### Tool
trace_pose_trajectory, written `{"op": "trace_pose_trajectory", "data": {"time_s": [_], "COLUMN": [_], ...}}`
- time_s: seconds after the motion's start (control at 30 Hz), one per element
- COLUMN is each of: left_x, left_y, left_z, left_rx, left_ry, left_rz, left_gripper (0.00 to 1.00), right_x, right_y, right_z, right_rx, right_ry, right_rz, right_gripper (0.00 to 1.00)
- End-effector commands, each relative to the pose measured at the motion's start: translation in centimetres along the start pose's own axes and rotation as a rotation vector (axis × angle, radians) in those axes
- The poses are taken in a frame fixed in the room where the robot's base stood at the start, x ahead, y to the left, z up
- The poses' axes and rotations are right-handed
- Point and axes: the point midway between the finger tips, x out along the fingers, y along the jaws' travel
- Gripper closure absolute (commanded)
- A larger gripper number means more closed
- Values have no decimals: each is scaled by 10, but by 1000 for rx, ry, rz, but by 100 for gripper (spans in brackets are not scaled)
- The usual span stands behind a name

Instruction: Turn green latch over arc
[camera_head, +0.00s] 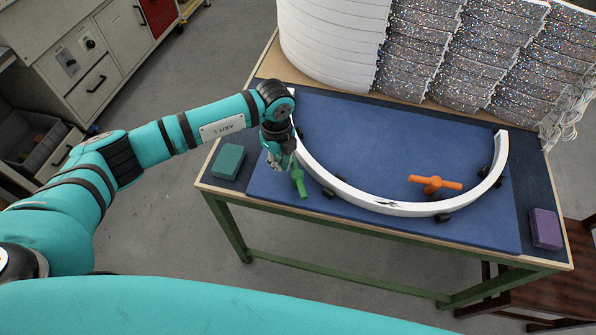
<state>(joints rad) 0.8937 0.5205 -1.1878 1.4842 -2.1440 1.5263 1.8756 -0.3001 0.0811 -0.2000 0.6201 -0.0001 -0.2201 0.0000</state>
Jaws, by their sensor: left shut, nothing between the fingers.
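The white arc (352,196) lies on the blue mat (400,140), curving from the upper left down and round to the right. The green latch (299,182) sits at the arc's left part, on its outer side, with its handle pointing down the picture. My left gripper (283,166) is shut and empty, close above and left of the green latch. Whether its fingertips touch the latch I cannot tell. My right gripper is not in view.
A teal block (228,161) lies at the table's left and a purple block (545,229) at its right. Small black clamps (328,192) sit along the arc. Stacks of white and glittery arcs (440,50) stand behind.

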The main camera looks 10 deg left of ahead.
Motion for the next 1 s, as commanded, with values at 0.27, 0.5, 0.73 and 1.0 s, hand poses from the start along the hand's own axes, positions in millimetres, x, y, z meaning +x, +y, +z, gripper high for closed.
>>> {"op": "trace_pose_trajectory", "data": {"time_s": [0.27, 0.5, 0.73, 1.0], "left_x": [1, 1, 0, 1], "left_y": [-3, -11, -11, -16], "left_z": [-2, -6, -6, -8], "left_rx": [1, 1, 0, 0], "left_ry": [1, 1, 0, 0], "left_rz": [-1, -1, -1, -1], "left_gripper": [100, 100, 100, 100], "right_x": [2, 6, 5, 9], "right_y": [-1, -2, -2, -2], "right_z": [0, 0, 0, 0], "right_rx": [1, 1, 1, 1], "right_ry": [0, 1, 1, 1], "right_rz": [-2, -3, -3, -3], "right_gripper": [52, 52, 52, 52]}}
